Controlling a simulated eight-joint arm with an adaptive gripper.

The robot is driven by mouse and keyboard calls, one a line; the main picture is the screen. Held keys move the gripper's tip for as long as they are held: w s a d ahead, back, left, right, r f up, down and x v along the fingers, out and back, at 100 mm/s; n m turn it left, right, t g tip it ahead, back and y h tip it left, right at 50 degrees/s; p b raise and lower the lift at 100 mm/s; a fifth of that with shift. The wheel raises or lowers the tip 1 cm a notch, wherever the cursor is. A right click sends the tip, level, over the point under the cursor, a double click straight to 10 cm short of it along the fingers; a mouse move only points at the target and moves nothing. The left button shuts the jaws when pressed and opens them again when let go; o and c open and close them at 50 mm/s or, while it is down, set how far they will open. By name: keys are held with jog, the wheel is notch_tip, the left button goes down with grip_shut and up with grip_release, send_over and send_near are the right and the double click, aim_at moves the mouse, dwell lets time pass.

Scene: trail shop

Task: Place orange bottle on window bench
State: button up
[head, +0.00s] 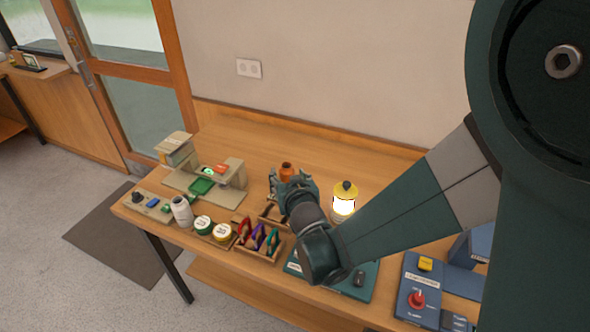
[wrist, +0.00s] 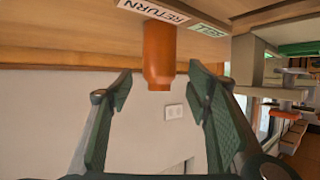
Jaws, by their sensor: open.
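The orange bottle (head: 287,171) stands on the wooden table in the head view, partly hidden behind my gripper (head: 291,184). In the wrist view the picture is turned over, and the orange bottle (wrist: 158,58) hangs from the top, close to the gap between my two open fingers (wrist: 160,76). I see a gap on each side of it, and the fingers are not closed on it. A wooden bench (head: 54,73) under the window is at the far left of the head view. RETURN (wrist: 153,11) and SELL (wrist: 203,29) labels show near the bottle.
A lit yellow lantern (head: 344,202) stands just right of my gripper. The table's back strip is clear. An orange-framed door (head: 172,75) stands between table and bench.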

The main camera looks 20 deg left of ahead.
jog(key=shift+b+x, duration=0.8)
jog(key=shift+x, duration=1.8)
jog(key=shift+c, duration=0.3)
jog(key=c, duration=1.1)
jog(key=shift+r+p, duration=1.45)
jog(key=shift+r, duration=3.55)
